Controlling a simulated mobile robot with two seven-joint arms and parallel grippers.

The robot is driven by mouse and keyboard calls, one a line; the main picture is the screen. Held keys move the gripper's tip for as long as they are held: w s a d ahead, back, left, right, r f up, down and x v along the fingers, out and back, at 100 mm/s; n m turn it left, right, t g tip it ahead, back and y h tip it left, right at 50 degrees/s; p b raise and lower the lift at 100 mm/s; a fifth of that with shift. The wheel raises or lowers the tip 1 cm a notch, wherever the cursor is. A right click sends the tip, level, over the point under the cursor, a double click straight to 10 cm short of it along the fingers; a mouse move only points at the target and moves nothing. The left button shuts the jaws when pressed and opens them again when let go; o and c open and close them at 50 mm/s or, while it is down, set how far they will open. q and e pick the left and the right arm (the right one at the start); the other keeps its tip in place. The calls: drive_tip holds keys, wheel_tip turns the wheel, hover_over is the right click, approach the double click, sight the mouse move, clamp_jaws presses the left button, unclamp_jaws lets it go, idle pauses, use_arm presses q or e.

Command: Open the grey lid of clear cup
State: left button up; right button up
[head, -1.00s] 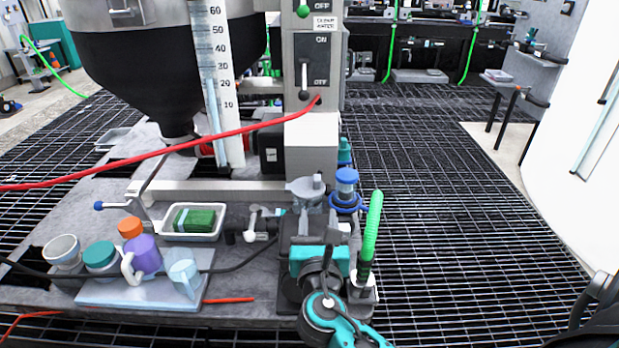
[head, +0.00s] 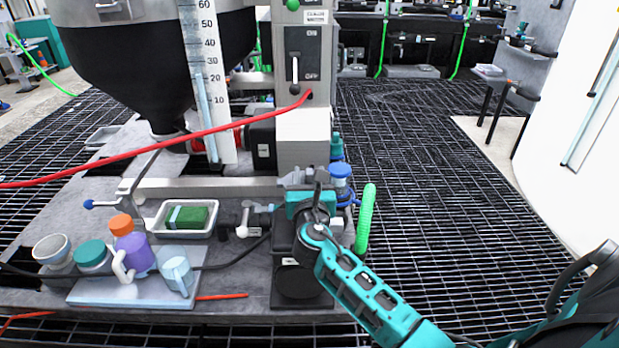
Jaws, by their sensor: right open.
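A grey lid-like part (head: 294,179) sits at the front of the grey control column. In the earlier frame a pale, see-through cup shows under it; now my right gripper covers most of this. My right gripper (head: 317,188) is open, with its teal body just in front of and below the grey part. Its dark fingertips overlap the grey part in the picture, and I cannot tell whether they touch it. The part looks in place on top of the cup. My left gripper is not in view.
A blue-capped bottle (head: 341,180) and a green hose (head: 365,220) stand close right of my gripper. A white valve handle (head: 243,222) and a tray with a green sponge (head: 187,217) are left. A red hose (head: 110,158) crosses above.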

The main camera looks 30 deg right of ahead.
drive_tip(key=shift+c, duration=0.8)
clamp_jaws()
